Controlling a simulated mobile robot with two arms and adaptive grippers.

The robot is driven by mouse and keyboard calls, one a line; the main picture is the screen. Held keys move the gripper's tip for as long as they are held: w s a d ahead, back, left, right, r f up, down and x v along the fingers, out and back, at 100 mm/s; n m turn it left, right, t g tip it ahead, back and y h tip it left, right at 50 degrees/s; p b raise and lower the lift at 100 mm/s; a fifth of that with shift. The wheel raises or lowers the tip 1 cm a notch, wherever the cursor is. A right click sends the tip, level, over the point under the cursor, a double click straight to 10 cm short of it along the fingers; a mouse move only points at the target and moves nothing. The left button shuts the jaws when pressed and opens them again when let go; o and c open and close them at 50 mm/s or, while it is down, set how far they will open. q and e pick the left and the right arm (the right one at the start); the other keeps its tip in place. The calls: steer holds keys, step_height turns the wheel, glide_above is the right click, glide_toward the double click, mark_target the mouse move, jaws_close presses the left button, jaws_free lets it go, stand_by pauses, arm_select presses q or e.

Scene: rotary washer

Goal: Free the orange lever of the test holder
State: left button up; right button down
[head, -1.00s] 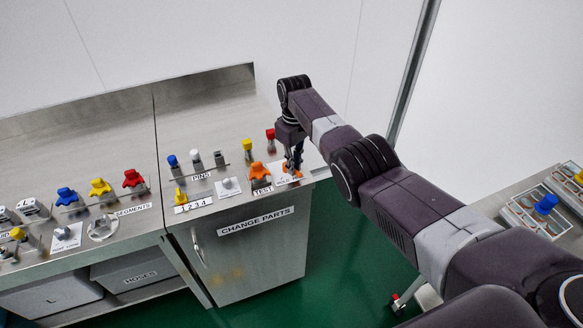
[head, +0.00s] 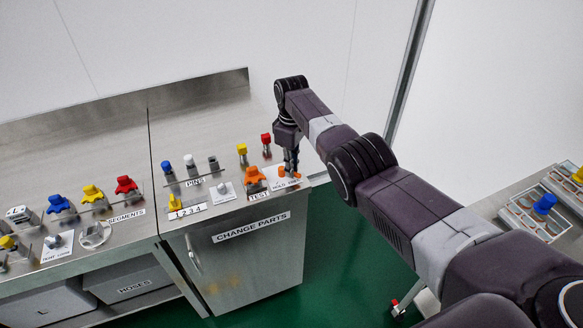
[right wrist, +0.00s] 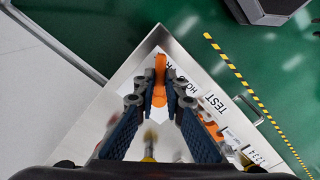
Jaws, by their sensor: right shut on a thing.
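In the right wrist view, an orange lever (right wrist: 159,82) stands between the fingertips of my right gripper (right wrist: 158,100), which is shut on it. The lever's upper end shows beyond the fingertips, above a white plate with partly hidden lettering. In the head view the right gripper (head: 291,172) points down at the right front corner of the cabinet top, and the orange lever (head: 282,172) shows beside its fingers. Another orange piece (head: 254,177) stands to its left, behind the TEST label (head: 259,195). The lever's base is mostly hidden by the fingers. My left gripper is not in view.
Yellow (head: 242,150) and red (head: 266,140) knobbed parts stand close behind the gripper. White and blue pins stand further left on the CHANGE PARTS cabinet (head: 250,260). The cabinet's right edge is near the gripper. Open green floor lies in front.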

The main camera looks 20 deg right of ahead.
steer(key=c, duration=2)
jaws_free()
steer(key=shift+r, duration=0.1)
step_height(320, 180, up, 12)
